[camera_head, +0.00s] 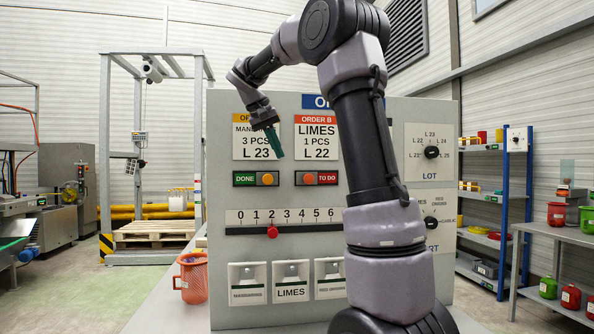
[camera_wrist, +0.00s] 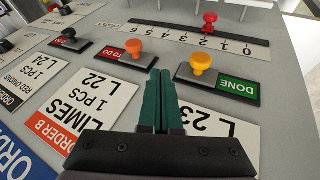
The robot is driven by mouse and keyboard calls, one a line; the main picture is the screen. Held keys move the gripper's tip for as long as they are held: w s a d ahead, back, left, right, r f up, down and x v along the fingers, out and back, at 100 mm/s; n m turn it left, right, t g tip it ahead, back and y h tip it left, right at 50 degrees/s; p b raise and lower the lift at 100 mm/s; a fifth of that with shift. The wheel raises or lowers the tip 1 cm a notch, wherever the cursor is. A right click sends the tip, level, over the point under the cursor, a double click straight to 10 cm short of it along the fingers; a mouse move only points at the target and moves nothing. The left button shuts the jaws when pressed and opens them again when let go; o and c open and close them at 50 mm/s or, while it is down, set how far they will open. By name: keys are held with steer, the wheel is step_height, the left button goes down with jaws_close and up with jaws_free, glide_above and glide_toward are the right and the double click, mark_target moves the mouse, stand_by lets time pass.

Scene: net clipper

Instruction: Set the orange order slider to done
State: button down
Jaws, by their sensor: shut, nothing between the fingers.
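The yellow-orange slider knob (camera_head: 267,179) sits at the right end of its dark track, with the green DONE label (camera_head: 244,179) showing to its left. Its sign above has a yellow-orange header and reads L 23. The knob also shows in the wrist view (camera_wrist: 201,62). The redder orange knob (camera_head: 310,179), under the ORDER B LIMES sign (camera_head: 316,138), sits at the left end of its track beside the red TO DO label (camera_head: 327,178); it also shows in the wrist view (camera_wrist: 133,47). My gripper (camera_head: 277,155) is shut and empty, above the two sliders and touching neither knob.
A number scale (camera_head: 283,217) with a red knob (camera_head: 272,231) at 2 lies below the sliders. Labelled bins (camera_head: 291,281) are under it. Rotary dials (camera_head: 432,152) are on the right. A red-orange basket (camera_head: 193,281) stands left of the panel. My arm hides part of the panel.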

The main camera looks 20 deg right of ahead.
mark_target(308, 179)
steer(key=x, duration=0.6)
steer(key=shift+s, duration=0.1)
steer(key=shift+s+d+f, duration=0.15)
steer(key=shift+d, duration=0.45)
steer(key=shift+s+d+f, duration=0.15)
steer(key=shift+s+d, duration=0.05)
steer(key=shift+d, duration=0.35)
steer(key=shift+s+d+f, duration=0.15)
steer(key=shift+d+f, duration=0.05)
steer(key=shift+d, duration=0.5)
steer(key=shift+d, duration=0.1)
steer(key=d, duration=0.2)
steer(key=s+d, duration=0.1)
steer(key=d, duration=0.1)
steer(key=s+d, duration=0.1)
steer(key=d, duration=0.2)
